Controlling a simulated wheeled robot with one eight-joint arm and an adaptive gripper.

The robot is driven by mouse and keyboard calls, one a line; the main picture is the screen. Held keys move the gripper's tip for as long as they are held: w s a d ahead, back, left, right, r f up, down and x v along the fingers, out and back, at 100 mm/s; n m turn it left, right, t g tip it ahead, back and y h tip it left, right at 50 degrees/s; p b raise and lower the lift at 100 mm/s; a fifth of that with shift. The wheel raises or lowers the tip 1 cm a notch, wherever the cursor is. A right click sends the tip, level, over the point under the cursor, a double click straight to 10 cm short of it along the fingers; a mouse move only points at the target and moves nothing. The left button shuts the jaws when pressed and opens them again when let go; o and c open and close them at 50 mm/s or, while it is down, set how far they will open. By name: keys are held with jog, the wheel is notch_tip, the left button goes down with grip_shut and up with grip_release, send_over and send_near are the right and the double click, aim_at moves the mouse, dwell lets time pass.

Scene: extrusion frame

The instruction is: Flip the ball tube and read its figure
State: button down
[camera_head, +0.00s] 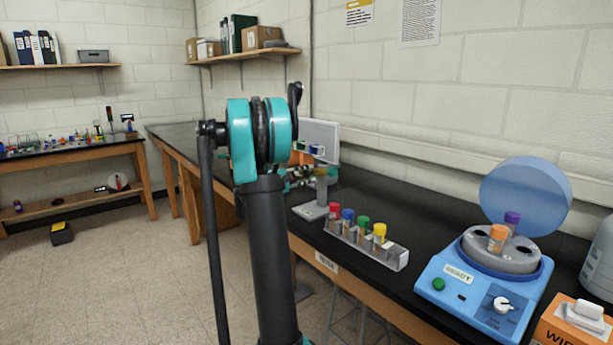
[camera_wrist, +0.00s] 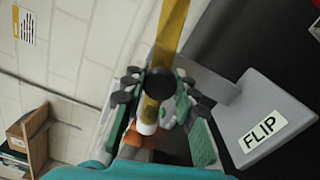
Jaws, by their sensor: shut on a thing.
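The ball tube (camera_wrist: 172,32) is a yellow-amber tube in the wrist view, running from the top edge down between my fingers to a pale end. A dark round part covers its middle. My gripper (camera_wrist: 157,100) is shut on the tube, with black and teal finger pads on both sides. A grey stand with a FLIP label (camera_wrist: 262,132) is beside it at the right. In the head view, the stand's base (camera_head: 309,211) is on the black bench, and an olive-yellow part of the tube (camera_head: 321,188) shows above it. My arm hides much there. No figure is readable.
The wall is behind the bench.

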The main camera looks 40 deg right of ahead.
jog(key=c, duration=1.2)
grip_release()
jog(key=shift+o, duration=0.2)
jog(key=s+a, duration=0.1)
jog(key=a, duration=1.1)
